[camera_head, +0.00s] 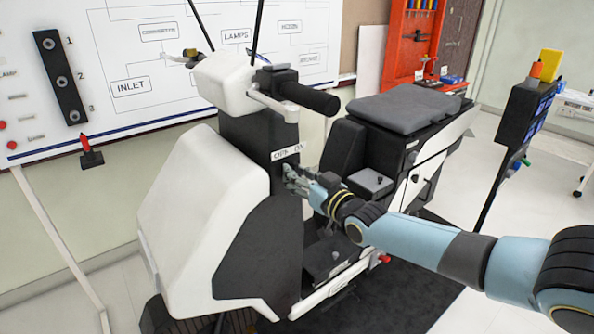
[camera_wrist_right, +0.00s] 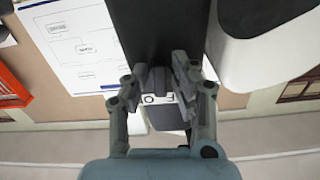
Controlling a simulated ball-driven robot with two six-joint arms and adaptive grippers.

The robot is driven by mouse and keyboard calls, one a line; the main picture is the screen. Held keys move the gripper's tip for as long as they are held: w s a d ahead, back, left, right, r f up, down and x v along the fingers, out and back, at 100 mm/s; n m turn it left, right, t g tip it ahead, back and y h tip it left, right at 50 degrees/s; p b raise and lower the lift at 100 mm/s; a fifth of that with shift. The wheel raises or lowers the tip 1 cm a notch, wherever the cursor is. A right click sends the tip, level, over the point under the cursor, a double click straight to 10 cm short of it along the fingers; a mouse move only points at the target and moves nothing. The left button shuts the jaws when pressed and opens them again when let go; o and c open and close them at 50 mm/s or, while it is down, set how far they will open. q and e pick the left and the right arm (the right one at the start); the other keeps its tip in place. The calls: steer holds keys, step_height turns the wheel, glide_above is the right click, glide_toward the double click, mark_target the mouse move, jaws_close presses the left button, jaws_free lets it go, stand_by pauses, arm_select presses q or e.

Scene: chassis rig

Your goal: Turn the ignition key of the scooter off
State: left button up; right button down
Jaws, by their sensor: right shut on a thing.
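The scooter (camera_head: 185,215) stands in the middle of the head view, with a white front shield and a dark steering column (camera_head: 245,140). A white label (camera_head: 287,152) reading OFF and ON is on the column's rear face. My right gripper (camera_head: 288,176) is at the column just below this label, its fingers pointing at the column. In the right wrist view the fingertips (camera_wrist_right: 162,80) are close together against the dark column, with part of the label (camera_wrist_right: 155,99) between the fingers. The gripper is shut on the ignition key, which the fingers hide; its angle cannot be told. My left gripper is not in view.
The handlebar grip (camera_head: 312,98) and mirror stalks are above my right gripper. The grey seat (camera_head: 405,108) is behind it to the right. A whiteboard (camera_head: 130,90) stands behind the scooter, and a dark panel on a stand (camera_head: 522,112) is at the right.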

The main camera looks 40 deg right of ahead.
steer(key=shift+n, duration=0.6)
steer(key=c, duration=1.3)
jaws_free()
steer(key=s, duration=0.4)
steer(key=s+a, duration=0.1)
steer(key=s, duration=0.7)
steer(key=shift+a, duration=0.15)
steer(key=shift+f, duration=0.1)
